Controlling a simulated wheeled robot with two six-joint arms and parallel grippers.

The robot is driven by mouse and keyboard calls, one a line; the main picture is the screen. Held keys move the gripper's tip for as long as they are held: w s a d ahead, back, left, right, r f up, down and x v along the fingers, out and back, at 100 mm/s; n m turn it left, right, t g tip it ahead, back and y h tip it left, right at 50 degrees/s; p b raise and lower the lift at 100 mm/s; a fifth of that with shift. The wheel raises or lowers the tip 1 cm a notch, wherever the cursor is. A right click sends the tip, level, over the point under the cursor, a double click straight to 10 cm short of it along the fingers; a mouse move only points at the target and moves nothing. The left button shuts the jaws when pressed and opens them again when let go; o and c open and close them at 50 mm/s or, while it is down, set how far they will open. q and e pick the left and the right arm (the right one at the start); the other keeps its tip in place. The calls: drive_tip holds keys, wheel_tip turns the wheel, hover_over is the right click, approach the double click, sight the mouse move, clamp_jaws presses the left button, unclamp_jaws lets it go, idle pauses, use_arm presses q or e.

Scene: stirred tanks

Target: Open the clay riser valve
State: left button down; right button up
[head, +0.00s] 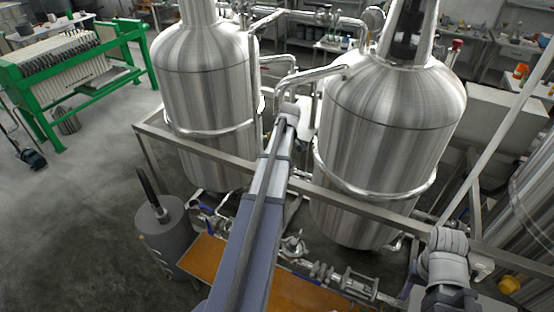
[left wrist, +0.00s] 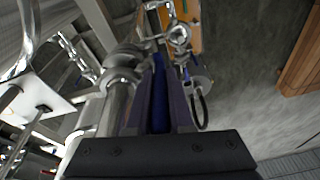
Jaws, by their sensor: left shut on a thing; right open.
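In the left wrist view, my left gripper (left wrist: 160,65) is shut on a blue valve handle (left wrist: 159,90), which shows as a narrow strip between the two dark fingers. A steel pipe and fitting (left wrist: 118,90) stand close beside the fingers on the left. No label shows, so I cannot tell from the picture whether this is the clay riser valve. In the head view, my left arm reaches up between the two tanks, and its fingers and the handle are hidden behind the wrist. My right gripper (head: 452,298) is at the lower right, cut by the frame edge, open.
Two large steel tanks (head: 208,95) (head: 385,140) flank my left arm. A metal frame rail (head: 360,205) crosses in front. Low pipes and valves (head: 335,275) run over an orange-brown board (head: 205,258). A grey drum (head: 165,240) stands left.

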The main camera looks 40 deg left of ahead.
idle(0.4)
use_arm(q)
drive_tip(key=c, duration=0.8)
unclamp_jaws()
